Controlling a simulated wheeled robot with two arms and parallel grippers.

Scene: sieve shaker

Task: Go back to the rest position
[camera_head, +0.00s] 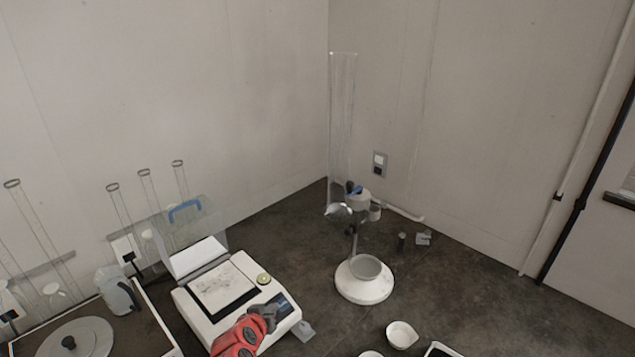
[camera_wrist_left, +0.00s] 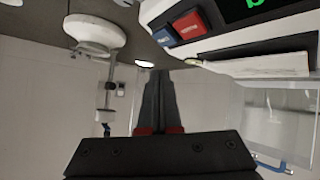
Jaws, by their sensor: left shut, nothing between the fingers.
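My left gripper (camera_head: 266,314) is at the front right corner of a white bench instrument (camera_head: 192,318), above or beside its display, with part of my red wrist below it. In the left wrist view my left gripper (camera_wrist_left: 158,76) has its two dark fingers together, with nothing between them. The instrument shows there too (camera_wrist_left: 225,70), to the right of the fingers, with red and blue buttons. I cannot tell whether the fingers touch it. My right gripper is in neither view.
The instrument's clear lid (camera_head: 207,222) with a blue handle stands open. A white bowl (camera_head: 402,335) sits at the front. A grey round lid (camera_head: 76,340) lies at left. Dark surface is free at right.

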